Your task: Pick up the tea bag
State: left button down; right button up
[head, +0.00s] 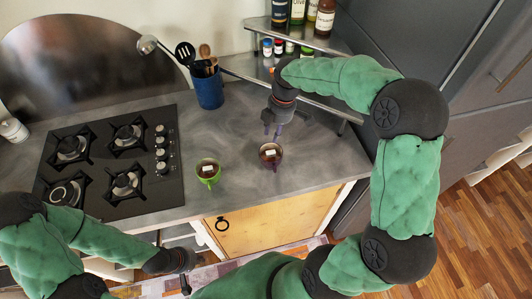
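A small white piece that looks like a tea bag or its tag (270,153) shows in the dark purple mug (263,161). A similar white piece (208,169) shows in the green mug (213,181) to its left. Both mugs stand upright on the grey counter. My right gripper (272,133) points down just behind the purple mug, its fingers apart with nothing seen between them. I cannot tell whether a fingertip touches the mug. My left gripper (186,285) is low in front of the counter, its fingers too small and dark to read.
The black gas hob (100,190) fills the counter's left side. A blue utensil pot (209,92) stands at the back. A metal shelf (318,100) with bottles and jars is behind my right arm. The counter (235,190) between and around the mugs is clear.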

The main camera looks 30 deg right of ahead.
aim_at(271, 151)
jog(key=f, duration=0.4)
jog(key=shift+s+a, duration=0.15)
jog(key=shift+a, duration=0.1)
notch_tip(271, 151, down, 2)
jog(key=shift+a+b, duration=0.1)
jog(key=shift+b, duration=0.25)
jog(key=shift+a+f+b, duration=0.2)
jog(key=shift+f+b, duration=0.1)
jog(key=shift+f, duration=1.65)
jog(key=c, duration=0.4)
